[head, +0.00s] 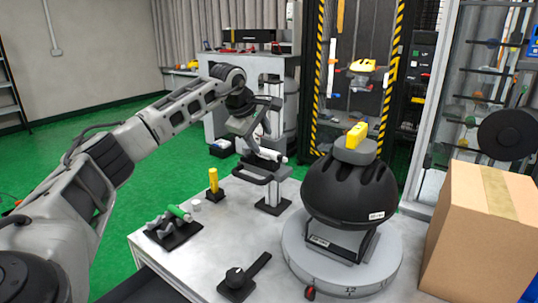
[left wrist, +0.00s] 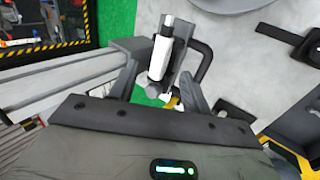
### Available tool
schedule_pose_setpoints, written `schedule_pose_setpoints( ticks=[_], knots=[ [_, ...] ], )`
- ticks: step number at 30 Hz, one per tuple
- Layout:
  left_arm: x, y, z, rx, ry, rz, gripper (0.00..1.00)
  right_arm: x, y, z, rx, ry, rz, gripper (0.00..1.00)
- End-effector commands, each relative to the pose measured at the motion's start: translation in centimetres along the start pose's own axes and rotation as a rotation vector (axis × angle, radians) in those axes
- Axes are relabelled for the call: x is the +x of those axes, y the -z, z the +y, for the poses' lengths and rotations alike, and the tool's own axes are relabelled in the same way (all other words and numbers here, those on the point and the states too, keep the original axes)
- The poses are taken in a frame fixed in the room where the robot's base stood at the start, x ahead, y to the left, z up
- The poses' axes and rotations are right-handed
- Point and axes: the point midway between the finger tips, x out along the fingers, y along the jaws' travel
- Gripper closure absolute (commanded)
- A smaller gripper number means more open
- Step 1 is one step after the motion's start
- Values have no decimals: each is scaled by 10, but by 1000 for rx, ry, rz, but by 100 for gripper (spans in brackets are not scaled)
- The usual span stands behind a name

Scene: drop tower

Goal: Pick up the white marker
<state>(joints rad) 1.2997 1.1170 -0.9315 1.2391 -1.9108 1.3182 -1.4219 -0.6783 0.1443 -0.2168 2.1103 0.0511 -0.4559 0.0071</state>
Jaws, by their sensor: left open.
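The white marker (head: 270,154) lies at the top of a small stand with a dark base (head: 272,205), near the table's back edge. My left gripper (head: 258,166) is at the marker, its jaws open. In the left wrist view the white marker (left wrist: 161,58), with a dark band near its upper end, shows between the two spread fingers of the left gripper (left wrist: 161,82). Whether a finger touches it, I cannot tell. The gripper partly hides the stand in the head view. My right gripper is not in view.
On the grey table (head: 185,270) are a yellow marker (head: 213,180) in a holder, a rack with a green marker (head: 180,213), and a black tool (head: 240,280). A large black dome (head: 350,195) stands to the right, beside a cardboard box (head: 480,235).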

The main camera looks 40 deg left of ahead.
Motion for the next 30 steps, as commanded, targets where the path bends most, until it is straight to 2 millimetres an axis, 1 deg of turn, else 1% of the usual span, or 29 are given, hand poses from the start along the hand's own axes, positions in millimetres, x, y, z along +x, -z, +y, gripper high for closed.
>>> schedule_pose_setpoints(
  ticks=[1,5,7,12,15,18,24,26,27,28,29,30],
  knots=[
    [5,0,0,-1,1,0,52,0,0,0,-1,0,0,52],
    [12,0,0,-1,0,0,52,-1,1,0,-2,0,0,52],
    [19,0,-1,-2,2,-1,52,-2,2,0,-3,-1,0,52],
    [45,2,-3,-2,4,-2,52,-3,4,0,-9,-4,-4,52],
    [56,2,-3,-1,1,-2,52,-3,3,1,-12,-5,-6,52],
    [61,2,-3,-1,-1,-2,52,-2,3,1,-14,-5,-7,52],
    [62,2,-3,-1,-2,-1,52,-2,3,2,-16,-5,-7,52],
    [62,2,-3,-1,-1,-1,69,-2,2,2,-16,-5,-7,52],
    [61,2,-3,-1,-1,-1,80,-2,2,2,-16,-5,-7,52],
    [61,2,-3,-1,-1,-1,88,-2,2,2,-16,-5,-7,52],
    [61,2,-3,-1,-1,-1,95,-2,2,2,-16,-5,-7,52],
    [61,2,-3,-1,-1,-1,95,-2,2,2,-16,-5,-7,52]
  ],
)
